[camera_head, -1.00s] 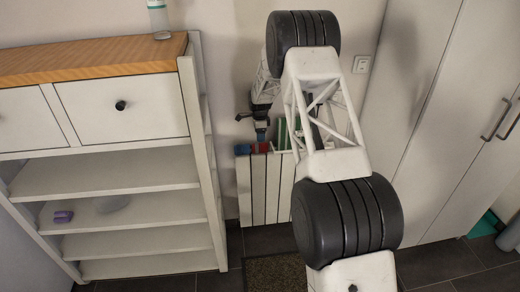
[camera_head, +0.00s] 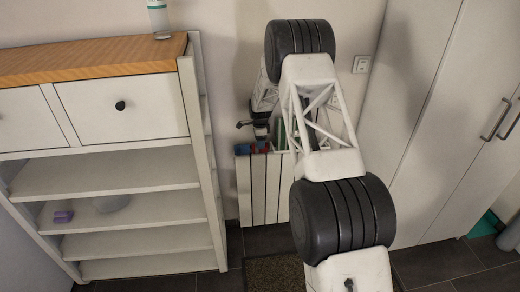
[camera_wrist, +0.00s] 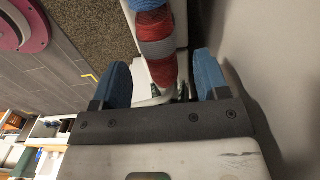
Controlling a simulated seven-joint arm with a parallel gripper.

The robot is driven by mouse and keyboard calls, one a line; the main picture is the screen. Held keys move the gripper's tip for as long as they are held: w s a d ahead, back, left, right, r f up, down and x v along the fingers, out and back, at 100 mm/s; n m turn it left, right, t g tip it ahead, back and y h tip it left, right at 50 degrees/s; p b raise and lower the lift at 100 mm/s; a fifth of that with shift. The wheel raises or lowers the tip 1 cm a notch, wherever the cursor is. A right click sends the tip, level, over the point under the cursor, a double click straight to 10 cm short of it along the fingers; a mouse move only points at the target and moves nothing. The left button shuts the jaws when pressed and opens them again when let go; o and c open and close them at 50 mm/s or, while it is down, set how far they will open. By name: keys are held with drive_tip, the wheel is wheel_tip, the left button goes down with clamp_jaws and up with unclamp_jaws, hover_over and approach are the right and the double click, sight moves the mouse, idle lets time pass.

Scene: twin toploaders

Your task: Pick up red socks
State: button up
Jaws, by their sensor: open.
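Red rolled fabric, seemingly the red socks (camera_wrist: 163,70), lies between the fingers of my gripper (camera_wrist: 163,80) in the wrist view. It forms a row with a grey roll (camera_wrist: 157,48), another red roll (camera_wrist: 153,26) and a blue one. The blue-tipped fingers are open, one on each side of the row. I cannot tell whether they touch it. In the head view, the row sits on a white slatted unit (camera_head: 258,200) against the wall. My gripper (camera_head: 262,140) is low over it, small and partly hidden.
A white shelf unit (camera_head: 120,180) with a wooden top stands left, holding a small purple item (camera_head: 63,217) and a bottle (camera_head: 158,18). White cabinet doors (camera_head: 440,120) stand right. A brown mat (camera_head: 272,273) lies on the dark tiled floor. A pink round thing (camera_wrist: 30,30) shows in the wrist view.

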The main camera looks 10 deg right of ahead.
drive_tip(key=shift+f, duration=1.75)
drive_tip(key=c, duration=1)
drive_tip(key=shift+r, duration=0.15)
drive_tip(key=shift+s+r, duration=0.15)
drive_tip(key=shift+r, duration=0.55)
drive_tip(key=r, duration=0.5)
drive_tip(key=shift+s+r, duration=0.25)
drive_tip(key=s, duration=1.9)
drive_tip(key=shift+s, duration=0.1)
